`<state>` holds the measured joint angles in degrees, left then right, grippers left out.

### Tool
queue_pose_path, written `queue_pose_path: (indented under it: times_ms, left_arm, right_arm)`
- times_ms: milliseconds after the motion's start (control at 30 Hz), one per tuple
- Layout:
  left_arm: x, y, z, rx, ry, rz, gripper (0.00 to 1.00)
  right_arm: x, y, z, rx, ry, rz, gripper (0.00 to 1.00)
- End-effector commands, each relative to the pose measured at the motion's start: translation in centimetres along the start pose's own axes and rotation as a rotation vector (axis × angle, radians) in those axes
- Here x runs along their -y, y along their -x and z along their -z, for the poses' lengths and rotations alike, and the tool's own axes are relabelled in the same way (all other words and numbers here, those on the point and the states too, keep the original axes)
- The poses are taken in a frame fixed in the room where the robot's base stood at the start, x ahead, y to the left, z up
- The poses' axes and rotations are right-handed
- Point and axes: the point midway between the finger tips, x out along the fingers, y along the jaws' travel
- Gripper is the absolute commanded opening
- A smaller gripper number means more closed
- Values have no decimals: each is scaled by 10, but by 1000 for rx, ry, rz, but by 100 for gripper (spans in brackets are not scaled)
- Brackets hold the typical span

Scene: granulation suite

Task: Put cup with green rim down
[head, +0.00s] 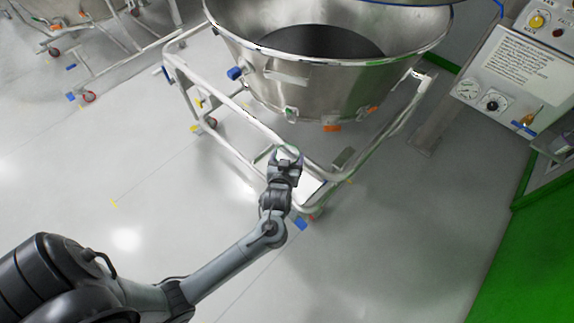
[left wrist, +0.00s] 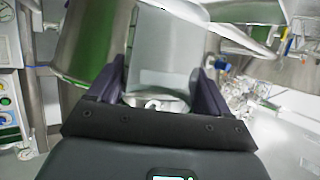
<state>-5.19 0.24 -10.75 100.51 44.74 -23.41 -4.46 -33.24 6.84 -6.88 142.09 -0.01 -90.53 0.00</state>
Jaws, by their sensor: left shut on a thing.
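My left gripper (head: 287,158) reaches over the lower front corner of a wheeled metal frame and is shut on a cup. In the left wrist view, a pale, see-through cup (left wrist: 165,50) stands between the two dark fingers. A faint greenish rim shows at its near end, close to the gripper body. In the head view the cup is hard to make out, with only a thin greenish curve (head: 265,153) beside the fingers. I cannot tell whether the cup touches anything below. My right gripper is not in view.
A large steel bowl (head: 270,75) sits on the wheeled tubular frame (head: 235,118) just beyond my left gripper. A control panel (head: 515,75) with gauges and knobs stands at the right. Grey floor (head: 130,150) is open to the left; a green surface (head: 525,260) lies at lower right.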

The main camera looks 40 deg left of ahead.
Motion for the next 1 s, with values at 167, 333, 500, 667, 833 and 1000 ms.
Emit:
queue_pose_path:
  times_ms: [167,333,500,667,833,1000]
  left_arm:
    - [1,-3,-9,0,-2,0,49]
    - [1,-10,-30,2,-2,0,49]
    - [1,-14,-39,-1,-1,-1,49]
    - [1,-14,-38,0,0,-1,49]
    - [1,-14,-41,1,0,0,49]
    - [1,-15,-42,1,0,0,99]
  right_arm:
    - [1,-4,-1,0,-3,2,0]
    - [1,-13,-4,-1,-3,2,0]
    - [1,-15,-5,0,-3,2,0]
    - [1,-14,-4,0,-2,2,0]
    - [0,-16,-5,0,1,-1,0]
    - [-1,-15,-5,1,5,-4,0]
